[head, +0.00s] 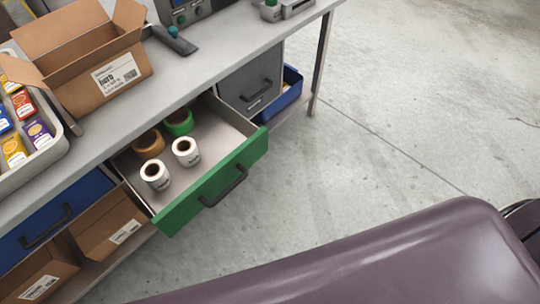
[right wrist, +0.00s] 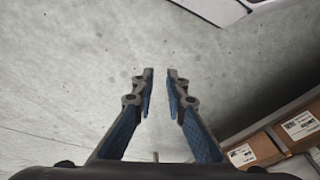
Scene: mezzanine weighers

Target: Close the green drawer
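The green drawer (head: 192,206) stands pulled out from under the grey workbench in the head view. It has a dark bar handle (head: 223,187) on its green front. Inside it lie white rolls, a brown roll and a green roll. In the right wrist view my right gripper (right wrist: 160,74) has its two fingers apart with nothing between them. It points over bare concrete floor, away from the drawer, which does not show in that view. My left gripper is in neither view.
A blue drawer (head: 48,229) and a grey drawer (head: 252,84) flank the green one under the workbench (head: 190,66). Cardboard boxes (head: 108,222) sit on the lower shelf, and they show in the wrist view (right wrist: 252,150). An open carton (head: 88,52) stands on top. The floor in front is clear.

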